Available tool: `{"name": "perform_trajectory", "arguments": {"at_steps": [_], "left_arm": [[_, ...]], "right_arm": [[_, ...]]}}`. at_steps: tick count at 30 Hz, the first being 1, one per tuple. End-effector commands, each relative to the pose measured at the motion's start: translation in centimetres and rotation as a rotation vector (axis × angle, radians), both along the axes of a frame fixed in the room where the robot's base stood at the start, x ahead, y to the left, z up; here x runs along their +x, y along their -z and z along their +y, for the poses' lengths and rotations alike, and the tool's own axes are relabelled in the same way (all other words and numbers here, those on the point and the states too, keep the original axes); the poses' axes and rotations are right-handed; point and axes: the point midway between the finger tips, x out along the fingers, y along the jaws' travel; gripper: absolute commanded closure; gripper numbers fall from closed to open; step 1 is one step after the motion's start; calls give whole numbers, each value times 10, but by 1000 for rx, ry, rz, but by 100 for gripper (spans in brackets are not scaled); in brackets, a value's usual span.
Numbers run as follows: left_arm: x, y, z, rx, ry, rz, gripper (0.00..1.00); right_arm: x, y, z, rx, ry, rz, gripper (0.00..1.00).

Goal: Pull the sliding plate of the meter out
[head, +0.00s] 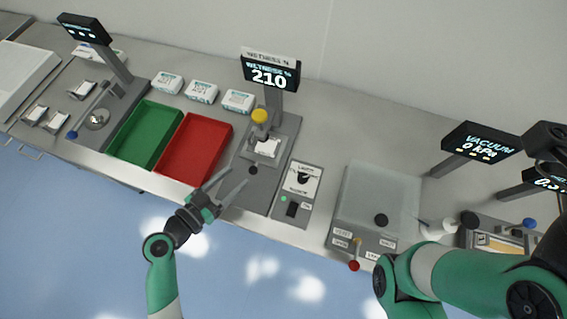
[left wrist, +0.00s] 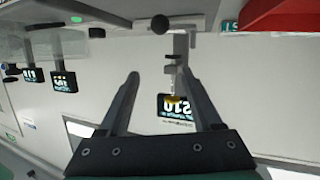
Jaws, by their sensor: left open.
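The wetness meter has a display (head: 270,75) reading 210 on a grey post, with a yellow knob (head: 260,116) below it. Its flat sliding plate (head: 240,187) carries a small dark knob (head: 253,170) near the front, and a white pad (head: 267,147) lies behind the knob under the meter head. My left gripper (head: 238,175) is open and empty, its fingertips just left of the dark knob; I cannot tell the height gap. In the left wrist view the dark knob (left wrist: 160,23) appears beyond the open fingers (left wrist: 158,75). My right arm shows at lower right, but its gripper does not.
Green (head: 146,134) and red (head: 195,148) trays stand left of the meter, with several white packs (head: 202,92) behind. A switch panel (head: 297,192) is close on the right. Farther right are a clear-topped box (head: 378,200) and a vacuum display (head: 480,143). The bench's front edge is below my left gripper.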

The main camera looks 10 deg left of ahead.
Motion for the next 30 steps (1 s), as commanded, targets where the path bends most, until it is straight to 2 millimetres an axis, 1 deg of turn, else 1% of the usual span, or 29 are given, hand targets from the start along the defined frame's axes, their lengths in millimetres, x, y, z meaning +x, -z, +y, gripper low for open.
{"name": "perform_trajectory", "arguments": {"at_steps": [1,3,4,6,11,14,17,20,24,25,26,30], "left_arm": [[-21,8,6,-29,-33,70,34],[-41,20,11,-48,-67,125,34],[-46,22,14,-55,-79,139,34],[-50,24,18,-59,-95,148,34],[-48,28,19,-56,-97,144,34],[-43,33,17,-53,-94,144,34],[-35,41,13,-51,-92,141,34],[-23,48,7,-52,-92,138,34],[3,59,-6,-52,-92,138,34],[9,55,-9,-54,-91,142,34],[15,56,-11,-54,-93,144,34],[36,65,-21,-54,-95,145,34]], "right_arm": [[0,-21,0,1,-1,1,50],[0,-30,0,0,-1,1,50],[0,-32,0,0,-1,1,50],[1,-34,0,0,-1,2,50],[1,-28,0,1,-1,2,50],[1,-18,0,0,0,2,50],[0,0,0,0,0,2,50],[1,23,0,0,0,2,50],[0,53,0,0,0,2,50],[1,46,0,0,0,3,50],[1,44,0,0,0,3,50],[0,47,0,0,0,1,50]]}}
